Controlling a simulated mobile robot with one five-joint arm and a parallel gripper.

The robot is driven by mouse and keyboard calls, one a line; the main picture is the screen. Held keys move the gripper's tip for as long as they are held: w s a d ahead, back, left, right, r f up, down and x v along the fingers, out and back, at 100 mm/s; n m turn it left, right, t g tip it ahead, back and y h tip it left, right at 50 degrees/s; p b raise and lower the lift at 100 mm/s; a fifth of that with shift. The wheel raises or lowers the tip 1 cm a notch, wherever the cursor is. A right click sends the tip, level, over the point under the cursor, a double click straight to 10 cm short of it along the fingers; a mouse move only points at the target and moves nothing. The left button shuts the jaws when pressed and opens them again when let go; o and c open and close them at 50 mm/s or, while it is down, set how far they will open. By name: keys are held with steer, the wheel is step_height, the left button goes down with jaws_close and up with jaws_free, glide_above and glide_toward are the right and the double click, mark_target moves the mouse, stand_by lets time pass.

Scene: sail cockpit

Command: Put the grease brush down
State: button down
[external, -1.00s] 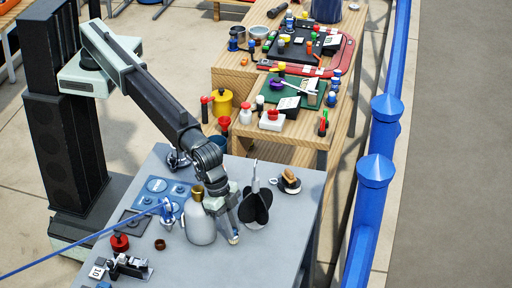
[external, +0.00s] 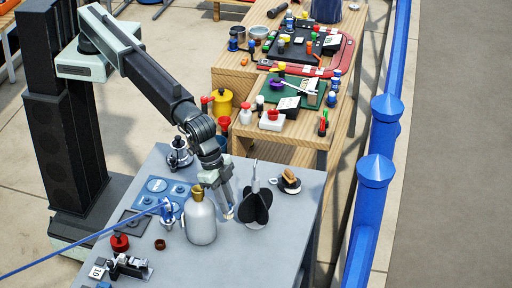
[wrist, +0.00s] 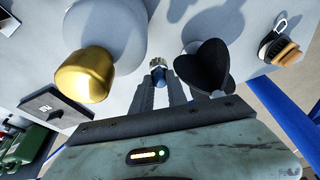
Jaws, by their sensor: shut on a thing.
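My gripper (external: 226,203) is over the grey table, between the silver bottle and the black-finned part. Its fingers (wrist: 160,92) are shut on a small slim thing with a blue body and pale end, which I take to be the grease brush (wrist: 158,72). The brush also shows small at the fingertips in the external view (external: 230,213). Most of it is hidden between the fingers. I cannot tell whether its lower end touches the table.
The silver bottle with a gold cap (external: 200,222) stands close left. The black-finned part (external: 257,207) is close right, with a brown-topped block (external: 289,182) beyond. A blue panel (external: 160,187), red pot (external: 120,242) and brown ring (external: 160,244) lie left. The table's front right is bare.

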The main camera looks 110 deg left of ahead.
steer(key=s+a+f+n+b, duration=0.3)
steer(key=s+a, duration=1.7)
steer(key=s, duration=0.3)
steer(key=shift+y, duration=0.4)
steer(key=w+d, duration=0.3)
steer(key=w, duration=0.1)
steer(key=w+d, duration=0.3)
steer(key=w, duration=0.1)
steer(key=w+d+f+b, duration=0.1)
steer(key=w+d, duration=0.2)
steer(key=w, duration=0.2)
steer(key=shift+f, duration=0.1)
steer(key=b+x, duration=0.2)
steer(key=s+b+x, duration=0.1)
steer(key=b+x, duration=0.1)
steer(key=shift+f, duration=0.1)
steer(key=shift+r, duration=0.25)
steer(key=shift+f, duration=0.2)
steer(key=c, duration=1.3)
jaws_free()
steer(key=shift+r, duration=0.1)
